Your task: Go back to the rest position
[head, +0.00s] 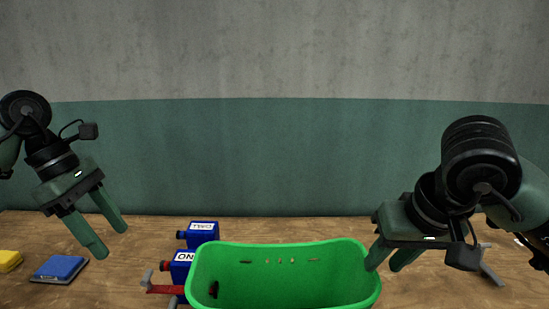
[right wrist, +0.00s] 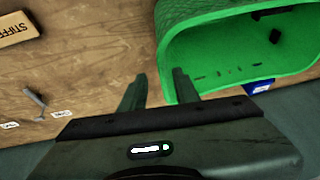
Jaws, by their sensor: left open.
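My left gripper (head: 111,240) hangs over the left side of the table, its two fingers apart and nothing between them. My right gripper (head: 383,266) is at the right rim of the green bin (head: 285,250), fingers pointing down. In the right wrist view the right gripper's fingers (right wrist: 160,88) are apart with nothing held between them. One finger overlaps the edge of the bin (right wrist: 175,40) there; I cannot tell whether it touches.
Two blue boxes with white labels (head: 204,228) stand left of the bin, beside a red and grey tool (head: 163,289). A blue block (head: 59,268) and a yellow block (head: 9,260) lie far left. A grey tool (head: 489,266) lies right. A labelled block (right wrist: 28,30) shows in the wrist view.

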